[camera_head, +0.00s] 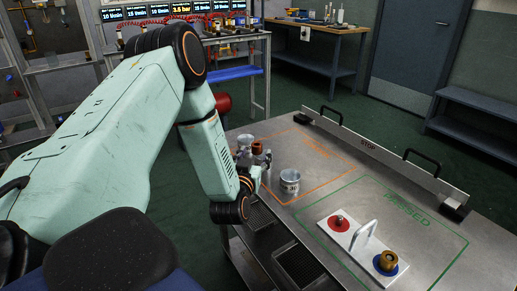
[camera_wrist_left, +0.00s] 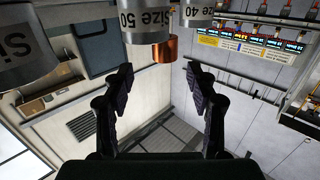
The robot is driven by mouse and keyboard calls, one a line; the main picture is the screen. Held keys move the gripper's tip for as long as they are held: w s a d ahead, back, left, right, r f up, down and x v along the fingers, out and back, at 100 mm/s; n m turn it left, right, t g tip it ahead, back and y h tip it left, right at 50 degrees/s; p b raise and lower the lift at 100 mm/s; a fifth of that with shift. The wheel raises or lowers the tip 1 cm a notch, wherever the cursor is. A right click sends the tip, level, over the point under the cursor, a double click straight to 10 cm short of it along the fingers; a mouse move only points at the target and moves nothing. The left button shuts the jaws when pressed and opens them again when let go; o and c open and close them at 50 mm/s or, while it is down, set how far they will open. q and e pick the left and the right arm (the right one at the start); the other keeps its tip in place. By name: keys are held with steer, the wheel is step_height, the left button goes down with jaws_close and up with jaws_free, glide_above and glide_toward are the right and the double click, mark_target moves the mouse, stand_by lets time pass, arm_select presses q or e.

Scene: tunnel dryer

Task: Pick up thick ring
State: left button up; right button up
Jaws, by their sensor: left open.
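A copper-coloured ring (camera_head: 258,147) stands on the steel table among the metal cups, at my left gripper (camera_head: 263,160). In the left wrist view this copper ring (camera_wrist_left: 165,49) shows at the top, just beyond my open, empty left gripper (camera_wrist_left: 160,88). That view appears upside down. A thick brass ring (camera_head: 387,260) sits on the blue disc of a white plate at the table's front right, well away from my left gripper. I cannot tell which ring the task names. My right gripper is not in view.
Metal cups, one (camera_head: 290,181) right of the gripper and one (camera_head: 245,142) behind it, stand close by. In the wrist view a "Size 50" cup (camera_wrist_left: 92,37) adjoins the copper ring. The white plate (camera_head: 340,232) has an upright handle. A STOP barrier (camera_head: 385,155) lines the far edge.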

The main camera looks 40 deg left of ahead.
mark_target(255, 147)
arm_select(q)
steer(key=shift+w+a+f+b, duration=0.1)
steer(key=shift+w+a+b, duration=0.2)
steer(key=shift+w+a, duration=0.9)
steer(key=shift+a, duration=0.05)
steer(key=shift+w+d, duration=0.15)
steer(key=shift+w, duration=0.15)
steer(key=shift+s+a, duration=0.15)
steer(key=shift+a, duration=0.05)
steer(key=c, duration=0.4)
steer(key=shift+d, duration=0.15)
steer(key=c, duration=0.4)
jaws_close()
